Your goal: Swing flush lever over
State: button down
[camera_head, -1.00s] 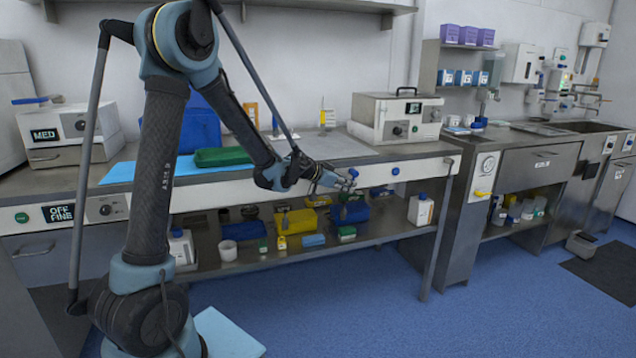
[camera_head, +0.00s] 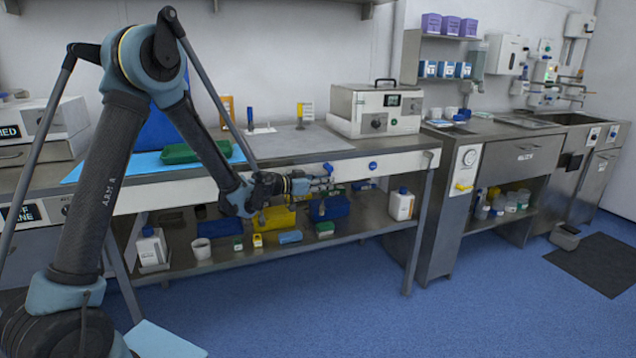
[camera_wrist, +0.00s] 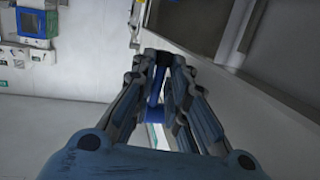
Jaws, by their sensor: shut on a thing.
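A blue lever (camera_wrist: 155,92) shows between the two fingers of my gripper (camera_wrist: 165,75) in the wrist view. The fingers are closed around it and hide part of it. In the head view, my gripper (camera_head: 318,185) is at the white front rail of the bench, by the left of two blue handles (camera_head: 328,168). The second blue handle (camera_head: 373,166) is on the same rail to the right, apart from my gripper. The lever's exact angle is hard to tell.
The bench's lower shelf (camera_head: 365,225) holds blue and yellow bins and a white bottle (camera_head: 401,204) close below my gripper. A cabinet with a gauge and a yellow handle (camera_head: 463,187) stands to the right. Blue floor (camera_head: 450,310) is clear in front.

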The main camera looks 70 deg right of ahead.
jog(key=shift+w+d, duration=0.1)
jog(key=c, duration=1.8)
grip_release()
jog(key=shift+c, duration=0.2)
jog(key=v, duration=1.2)
